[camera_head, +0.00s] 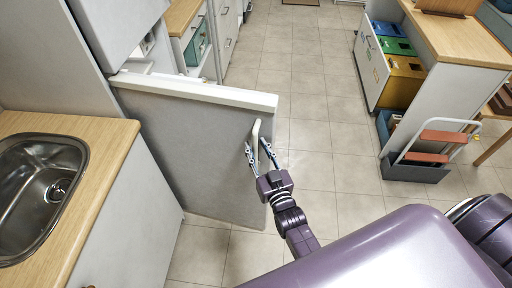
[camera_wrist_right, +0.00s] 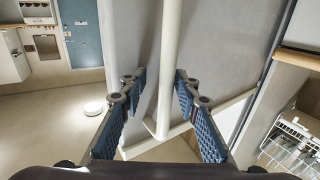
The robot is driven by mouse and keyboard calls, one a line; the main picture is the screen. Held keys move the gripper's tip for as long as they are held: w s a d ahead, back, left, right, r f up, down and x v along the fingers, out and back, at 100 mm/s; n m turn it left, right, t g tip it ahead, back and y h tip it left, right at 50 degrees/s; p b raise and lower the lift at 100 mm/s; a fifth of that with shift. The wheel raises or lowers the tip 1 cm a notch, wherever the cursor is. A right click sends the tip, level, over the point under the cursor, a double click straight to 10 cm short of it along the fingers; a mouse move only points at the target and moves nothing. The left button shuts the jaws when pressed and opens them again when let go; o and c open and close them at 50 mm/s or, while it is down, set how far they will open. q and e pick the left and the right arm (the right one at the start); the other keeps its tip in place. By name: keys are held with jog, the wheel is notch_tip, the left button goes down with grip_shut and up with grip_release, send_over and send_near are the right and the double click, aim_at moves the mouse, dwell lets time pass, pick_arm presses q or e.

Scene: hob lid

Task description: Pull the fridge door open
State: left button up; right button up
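The fridge door (camera_head: 195,125) is a grey panel with a white top edge. It stands swung out from the tall fridge at the left, with a gap behind its top edge. Its pale bar handle (camera_head: 256,131) is on the face toward me, near the free right edge. My right gripper (camera_head: 262,158) is at the handle, fingers apart on either side of it. In the right wrist view the handle (camera_wrist_right: 169,60) runs between the two blue-padded fingers (camera_wrist_right: 157,92), with visible space on both sides. My left gripper is not in view.
A wooden counter (camera_head: 112,130) with a steel sink (camera_head: 40,175) is at the left, close to the door. Tiled floor (camera_head: 300,75) between is clear.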

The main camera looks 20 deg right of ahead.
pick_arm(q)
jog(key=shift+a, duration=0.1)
pick_arm(e)
jog(key=shift+a, duration=0.1)
jog(key=shift+a, duration=0.1)
jog(key=shift+s, duration=0.35)
jog(key=s, duration=1.1)
jog(key=shift+s+a, duration=0.2)
